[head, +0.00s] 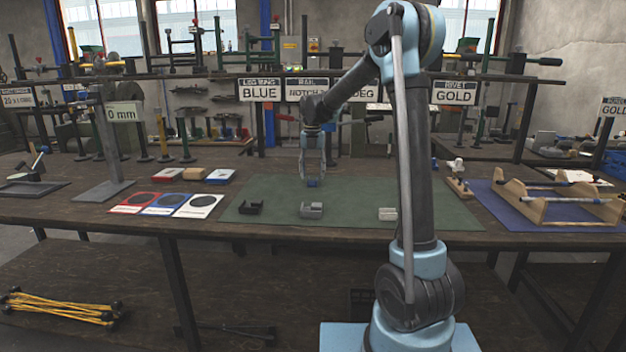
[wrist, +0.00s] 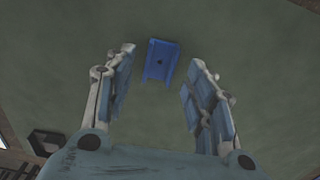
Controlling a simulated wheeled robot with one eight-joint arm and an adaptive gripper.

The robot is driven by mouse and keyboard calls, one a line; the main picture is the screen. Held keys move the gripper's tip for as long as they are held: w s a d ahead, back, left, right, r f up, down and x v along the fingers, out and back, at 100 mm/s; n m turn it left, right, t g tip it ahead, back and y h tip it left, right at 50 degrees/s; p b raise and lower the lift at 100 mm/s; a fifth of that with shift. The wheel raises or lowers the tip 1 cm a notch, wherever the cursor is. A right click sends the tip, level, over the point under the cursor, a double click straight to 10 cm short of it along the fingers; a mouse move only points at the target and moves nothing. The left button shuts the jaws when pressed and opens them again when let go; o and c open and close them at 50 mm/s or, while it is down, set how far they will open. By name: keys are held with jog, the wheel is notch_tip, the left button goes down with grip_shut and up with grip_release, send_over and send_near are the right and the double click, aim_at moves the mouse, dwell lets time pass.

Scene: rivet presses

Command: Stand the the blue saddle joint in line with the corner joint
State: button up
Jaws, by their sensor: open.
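The blue saddle joint (wrist: 160,61) lies on the green mat (head: 350,192), showing as a channel shape with a small dark hole in the wrist view. In the head view the blue saddle joint (head: 313,183) is a small patch just below my gripper (head: 313,177). My gripper (wrist: 165,58) is open and points down, with its fingers to the left and right of the blue joint and a gap on each side. A black joint (head: 250,208), a grey joint (head: 312,210) and a light grey joint (head: 388,213) stand in a row nearer the front edge. I cannot tell which is the corner joint.
Red, blue and white cards (head: 163,204) lie left of the mat. A wooden frame (head: 560,200) stands on a blue mat at the right. A metal post stand (head: 105,160) is at the left. Mat space between the joints is clear.

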aim_at(313, 183)
notch_tip(313, 183, up, 9)
jog(key=shift+r, duration=0.2)
dwell(0.4)
